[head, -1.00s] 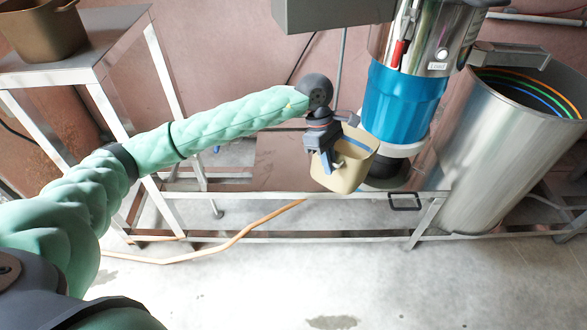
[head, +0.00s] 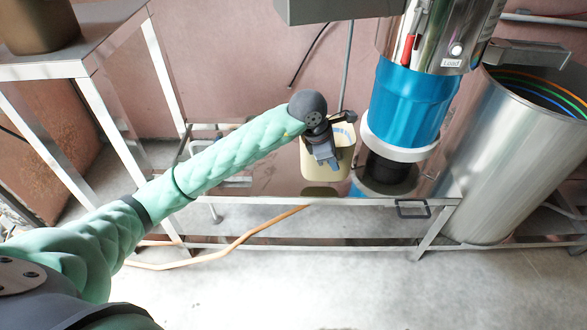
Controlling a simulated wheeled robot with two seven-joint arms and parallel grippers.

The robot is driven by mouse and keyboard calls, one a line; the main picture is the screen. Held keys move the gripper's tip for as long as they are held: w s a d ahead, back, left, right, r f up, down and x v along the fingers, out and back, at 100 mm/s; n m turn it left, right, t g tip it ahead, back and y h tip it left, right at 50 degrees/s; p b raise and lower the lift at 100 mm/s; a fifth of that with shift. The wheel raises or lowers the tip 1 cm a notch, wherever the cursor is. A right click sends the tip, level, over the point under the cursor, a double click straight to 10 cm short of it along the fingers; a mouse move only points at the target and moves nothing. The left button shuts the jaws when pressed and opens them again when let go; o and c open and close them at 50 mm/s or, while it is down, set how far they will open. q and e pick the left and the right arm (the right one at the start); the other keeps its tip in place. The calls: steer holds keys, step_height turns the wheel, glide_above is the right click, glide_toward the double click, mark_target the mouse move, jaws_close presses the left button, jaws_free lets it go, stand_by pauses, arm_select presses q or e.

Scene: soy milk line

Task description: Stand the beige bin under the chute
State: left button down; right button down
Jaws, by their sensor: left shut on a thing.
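The beige bin (head: 344,169) is in the middle of the head view, over the brown top of a low metal-framed stand (head: 284,180). My left gripper (head: 326,152) is shut on the bin's near wall and hides part of it. The bin looks roughly upright, with a dark patch just below it; I cannot tell whether it touches the stand. A grey box-shaped duct (head: 335,10), perhaps the chute, juts in at the top. Its lower opening is not visible. My right gripper is not in view.
The blue and steel machine (head: 410,102) with a white ring and black foot stands just right of the bin. A large steel drum (head: 502,165) is farther right. A brown container (head: 38,25) sits on a metal table (head: 95,40) at the left. An orange hose (head: 240,238) runs low.

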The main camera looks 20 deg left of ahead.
arm_select(q)
steer(key=w+a+f+p, duration=0.1)
steer(key=w+a+f, duration=0.2)
steer(key=a+f, duration=0.8)
steer(key=shift+w+a+t, duration=0.25)
steer(key=shift+a+t, duration=0.05)
steer(key=shift+a, duration=0.15)
steer(key=c, duration=1.5)
jaws_free()
steer(key=shift+f, duration=0.1)
steer(key=shift+c, duration=0.2)
